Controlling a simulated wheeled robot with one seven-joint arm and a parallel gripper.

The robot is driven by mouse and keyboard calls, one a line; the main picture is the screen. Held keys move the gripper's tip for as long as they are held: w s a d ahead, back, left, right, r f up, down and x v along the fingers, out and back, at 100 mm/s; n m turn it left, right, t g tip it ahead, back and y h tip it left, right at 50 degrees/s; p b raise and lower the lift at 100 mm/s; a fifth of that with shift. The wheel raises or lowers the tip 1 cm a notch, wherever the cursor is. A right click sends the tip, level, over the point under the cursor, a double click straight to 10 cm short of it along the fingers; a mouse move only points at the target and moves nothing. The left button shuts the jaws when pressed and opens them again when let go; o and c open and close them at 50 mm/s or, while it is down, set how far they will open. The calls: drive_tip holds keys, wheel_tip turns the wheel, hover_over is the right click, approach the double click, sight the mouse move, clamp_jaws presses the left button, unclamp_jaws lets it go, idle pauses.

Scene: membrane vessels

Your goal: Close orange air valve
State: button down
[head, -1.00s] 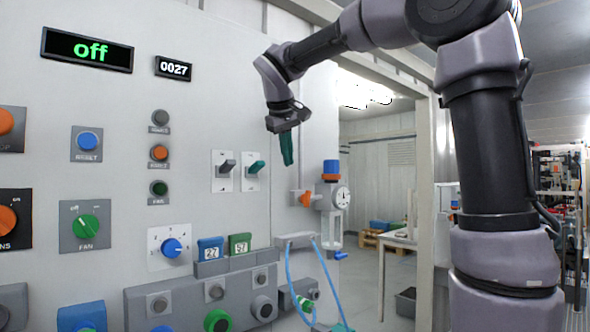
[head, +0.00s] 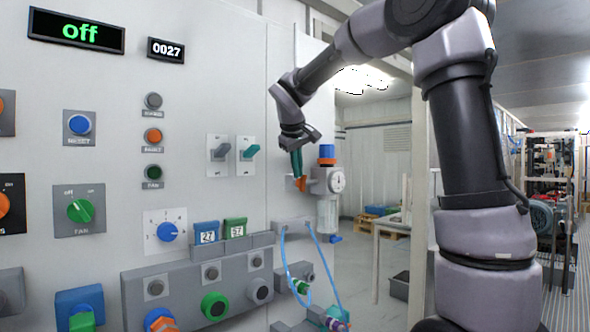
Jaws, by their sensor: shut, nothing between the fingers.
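The orange air valve (head: 301,185) is a small orange handle on the left side of the air unit, on the panel's right part. The air unit has a blue-and-orange knob (head: 326,155), a round gauge (head: 337,181) and a clear bowl (head: 327,215) below. My gripper (head: 297,174) points down with its green fingers shut and empty. Its fingertips are right at the orange valve in the picture and partly cover it. I cannot tell whether they touch it.
The white panel carries two toggle switches (head: 231,152), a blue rotary knob (head: 168,231) and tags 27 and 57. Blue hoses (head: 297,272) hang below the air unit. A display (head: 77,31) reads off.

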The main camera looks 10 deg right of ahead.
drive_tip(key=shift+w+d+r+g+y, duration=0.2)
drive_tip(key=shift+d+g+y, duration=0.15)
drive_tip(key=shift+g+y, duration=0.25)
idle(0.5)
drive_tip(key=d+y, duration=0.1)
drive_tip(key=w+m+g+y, duration=0.1)
drive_tip(key=y, duration=0.1)
drive_tip(key=shift+d+r+g, duration=0.15)
drive_tip(key=shift+d+g, duration=0.15)
drive_tip(key=shift+d, duration=0.05)
drive_tip(key=g+y, duration=0.1)
drive_tip(key=y, duration=0.1)
drive_tip(key=w+d+g+y, duration=0.1)
drive_tip(key=d+m+y, duration=0.1)
drive_tip(key=y, duration=0.1)
drive_tip(key=shift+w+d+f+g+y, duration=0.15)
drive_tip(key=shift+f+g+y, duration=0.15)
drive_tip(key=shift+f+g, duration=0.1)
drive_tip(key=shift+d, duration=0.1)
idle(0.5)
